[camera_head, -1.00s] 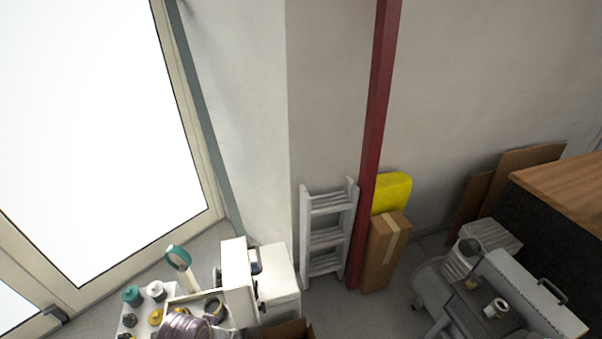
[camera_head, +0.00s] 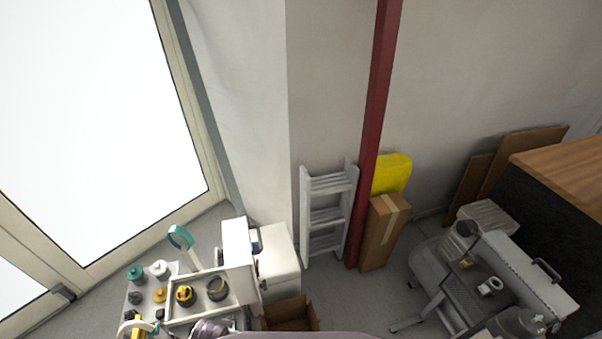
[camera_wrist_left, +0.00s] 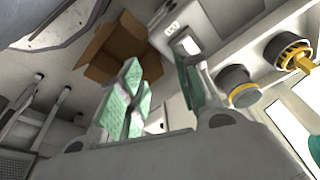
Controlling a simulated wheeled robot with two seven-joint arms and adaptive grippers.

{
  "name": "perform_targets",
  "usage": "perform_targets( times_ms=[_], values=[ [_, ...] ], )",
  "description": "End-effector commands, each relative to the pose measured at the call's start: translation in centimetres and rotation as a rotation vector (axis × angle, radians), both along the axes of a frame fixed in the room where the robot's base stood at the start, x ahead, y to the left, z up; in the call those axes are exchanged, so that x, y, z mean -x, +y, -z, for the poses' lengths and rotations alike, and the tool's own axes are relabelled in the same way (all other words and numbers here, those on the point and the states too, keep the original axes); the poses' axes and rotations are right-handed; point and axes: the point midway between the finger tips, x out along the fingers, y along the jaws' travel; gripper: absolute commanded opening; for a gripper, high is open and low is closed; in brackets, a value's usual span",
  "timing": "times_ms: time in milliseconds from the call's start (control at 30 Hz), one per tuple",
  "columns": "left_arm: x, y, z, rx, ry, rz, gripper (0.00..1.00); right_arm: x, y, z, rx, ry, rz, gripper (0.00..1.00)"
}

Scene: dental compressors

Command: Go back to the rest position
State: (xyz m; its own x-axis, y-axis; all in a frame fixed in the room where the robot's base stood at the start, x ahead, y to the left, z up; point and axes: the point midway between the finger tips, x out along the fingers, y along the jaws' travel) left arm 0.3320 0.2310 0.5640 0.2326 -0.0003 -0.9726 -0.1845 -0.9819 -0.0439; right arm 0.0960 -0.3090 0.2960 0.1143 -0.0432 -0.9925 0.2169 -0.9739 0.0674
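My left gripper (camera_wrist_left: 157,62) shows in the left wrist view. Its two fingers with green pads stand apart, with nothing seen between them. It points toward an open cardboard box (camera_wrist_left: 112,52) and a white cabinet on the floor side. My right gripper is not seen in either view.
A ladder (camera_head: 325,215) and red post (camera_head: 375,130) stand centre. A grey cart (camera_head: 470,290) is lower right.

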Motion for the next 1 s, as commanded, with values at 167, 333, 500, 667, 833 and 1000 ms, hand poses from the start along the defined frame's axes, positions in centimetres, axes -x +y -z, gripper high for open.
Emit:
perform_targets(
  times_ms=[167,333,500,667,833,1000],
  values=[
    [1.0,0.4,3.3,-0.004,0.013,0.002,0.34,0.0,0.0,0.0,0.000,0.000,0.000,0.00],
    [2.1,0.8,6.3,-0.008,0.022,0.004,0.34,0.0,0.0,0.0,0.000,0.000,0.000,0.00],
    [3.5,1.3,9.1,-0.012,0.032,0.006,0.34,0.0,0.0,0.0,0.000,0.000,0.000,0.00],
    [4.9,1.7,11.6,-0.015,0.041,0.009,0.34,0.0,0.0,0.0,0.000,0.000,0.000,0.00],
    [6.6,2.3,14.1,-0.019,0.051,0.011,0.34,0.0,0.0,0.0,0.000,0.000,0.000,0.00],
    [8.5,2.9,16.5,-0.023,0.062,0.013,0.34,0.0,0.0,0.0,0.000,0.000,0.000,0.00]
  ],
)
